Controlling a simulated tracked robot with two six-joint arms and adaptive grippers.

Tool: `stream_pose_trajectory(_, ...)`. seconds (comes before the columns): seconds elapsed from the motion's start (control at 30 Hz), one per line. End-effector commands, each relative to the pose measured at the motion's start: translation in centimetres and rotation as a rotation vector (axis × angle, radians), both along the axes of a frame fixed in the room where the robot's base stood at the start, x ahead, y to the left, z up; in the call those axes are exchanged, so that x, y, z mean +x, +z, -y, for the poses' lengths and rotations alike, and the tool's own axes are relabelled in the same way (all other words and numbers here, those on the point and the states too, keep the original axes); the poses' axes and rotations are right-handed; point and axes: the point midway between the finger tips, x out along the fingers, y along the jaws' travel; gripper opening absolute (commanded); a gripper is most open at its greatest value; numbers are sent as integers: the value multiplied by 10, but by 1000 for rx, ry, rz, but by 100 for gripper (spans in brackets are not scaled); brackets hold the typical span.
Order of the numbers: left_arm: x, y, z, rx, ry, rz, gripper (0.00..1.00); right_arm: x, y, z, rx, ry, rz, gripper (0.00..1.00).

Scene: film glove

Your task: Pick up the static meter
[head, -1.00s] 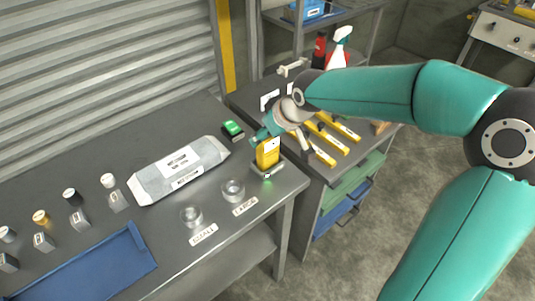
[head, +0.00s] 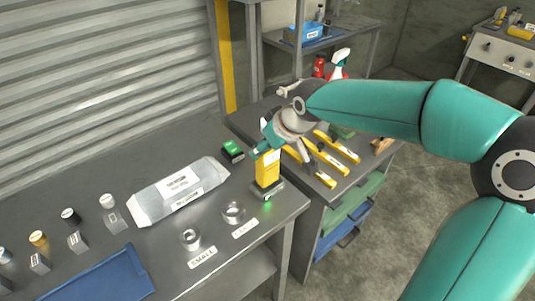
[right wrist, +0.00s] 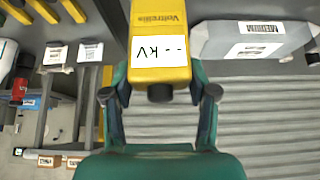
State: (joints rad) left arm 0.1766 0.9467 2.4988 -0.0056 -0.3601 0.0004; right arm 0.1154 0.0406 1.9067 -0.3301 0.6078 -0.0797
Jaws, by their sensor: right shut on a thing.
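The static meter (head: 267,170) is a yellow upright box on a small dark stand (head: 266,191) with a green light, near the front right corner of the bench. My right gripper (head: 267,147) is shut on its upper part from above. In the right wrist view the meter (right wrist: 160,18) shows a white panel reading "-- kV", upside down, between the two fingers of my right gripper (right wrist: 160,93). I cannot tell whether its lower end is clear of the stand. My left gripper is not in view.
Two clear round rings, small (head: 190,238) and large (head: 233,212), lie left of the stand. A white package (head: 165,195), a green-topped box (head: 232,149) and a blue tray (head: 100,278) share the bench. Yellow-handled tools (head: 337,145) lie on the right-hand cabinet.

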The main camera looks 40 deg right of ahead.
Motion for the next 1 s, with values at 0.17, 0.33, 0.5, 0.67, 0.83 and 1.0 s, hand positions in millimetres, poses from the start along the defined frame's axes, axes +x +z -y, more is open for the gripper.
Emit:
stream_pose_trajectory(0.17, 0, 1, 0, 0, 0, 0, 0, 2, 43, 0, -1, 1, 9, 0)
stream_pose_trajectory(0.33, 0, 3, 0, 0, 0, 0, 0, 1, 92, -1, 0, 2, 8, 0)
stream_pose_trajectory(0.5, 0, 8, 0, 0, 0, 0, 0, 1, 134, -1, 0, 2, 5, 0)
stream_pose_trajectory(0.67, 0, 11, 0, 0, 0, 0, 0, 1, 159, -1, -1, 3, 2, 0)
stream_pose_trajectory(0.83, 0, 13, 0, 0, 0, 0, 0, 1, 172, -1, -1, 2, 1, 0)
stream_pose_trajectory(1.0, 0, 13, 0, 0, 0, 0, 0, 0, 173, -1, 0, 2, -1, 0)
